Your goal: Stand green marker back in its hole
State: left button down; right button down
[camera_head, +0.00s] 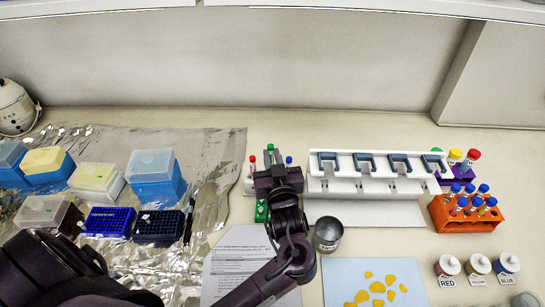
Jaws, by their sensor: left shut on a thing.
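My right gripper is not in view.
A white pipette stand (385,187) is close on the right. A metal cup (327,233) stands beside my forearm. A green item (262,211) and a printed sheet (232,262) lie nearer. Pipette tip boxes (152,176) are left on foil; an orange tube rack (466,215) is right.

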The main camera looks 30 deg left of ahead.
pick_arm(q)
jog(key=shift+f, duration=0.15)
jog(key=shift+f+b, duration=0.9)
jog(key=shift+f, duration=0.2)
jog(key=c, duration=1.3)
grip_release()
jog(key=shift+c, duration=0.2)
jog(key=shift+s+d+f, duration=0.1)
jog(key=shift+s+d, duration=0.15)
jog(key=shift+s, duration=0.05)
jog(key=b+v, duration=0.2)
jog(key=v, duration=0.5)
jog(key=shift+s, duration=0.1)
